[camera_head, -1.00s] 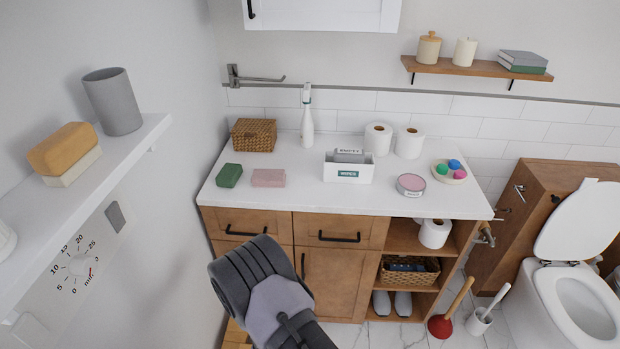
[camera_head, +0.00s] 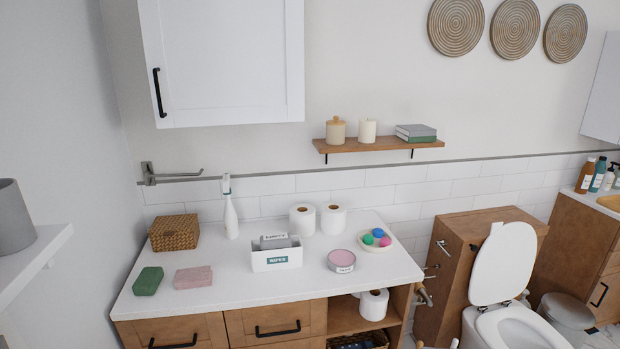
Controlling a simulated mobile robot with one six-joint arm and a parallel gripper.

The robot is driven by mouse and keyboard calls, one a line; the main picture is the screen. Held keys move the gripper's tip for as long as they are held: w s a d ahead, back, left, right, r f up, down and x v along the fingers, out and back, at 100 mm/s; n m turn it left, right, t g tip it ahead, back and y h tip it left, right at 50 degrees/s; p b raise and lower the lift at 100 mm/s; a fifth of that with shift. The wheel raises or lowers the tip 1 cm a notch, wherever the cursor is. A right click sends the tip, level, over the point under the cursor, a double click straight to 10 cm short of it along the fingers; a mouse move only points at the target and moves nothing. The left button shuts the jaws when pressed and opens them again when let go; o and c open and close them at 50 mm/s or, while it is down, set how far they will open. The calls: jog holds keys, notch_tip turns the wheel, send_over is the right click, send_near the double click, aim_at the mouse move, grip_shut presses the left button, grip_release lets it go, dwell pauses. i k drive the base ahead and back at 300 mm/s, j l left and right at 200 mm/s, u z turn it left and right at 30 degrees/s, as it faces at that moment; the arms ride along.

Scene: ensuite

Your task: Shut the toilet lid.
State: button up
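The toilet (camera_head: 512,326) stands at the lower right, its bowl cut off by the bottom edge of the picture. Its white lid (camera_head: 504,263) is raised, leaning back towards the wooden cistern box (camera_head: 455,262) behind it. The seat is down on the bowl and the bowl's opening shows. My gripper is not in view.
A white-topped wooden counter (camera_head: 330,285) stands left of the toilet, carrying a wipes box (camera_head: 277,258), toilet rolls, a basket and other small items. A pedal bin (camera_head: 566,315) stands right of the toilet. A wall shelf (camera_head: 380,146) hangs above the counter.

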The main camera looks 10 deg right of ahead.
aim_at(502, 266)
jog(key=z, duration=1.65)
jog(key=i+u, duration=0.1)
jog(key=i, duration=0.5)
jog(key=i+u, duration=0.1)
jog(key=i, duration=0.5)
jog(key=i+l+u, duration=0.1)
jog(key=i, duration=0.5)
jog(key=i+l+u, duration=0.1)
jog(key=i, duration=0.5)
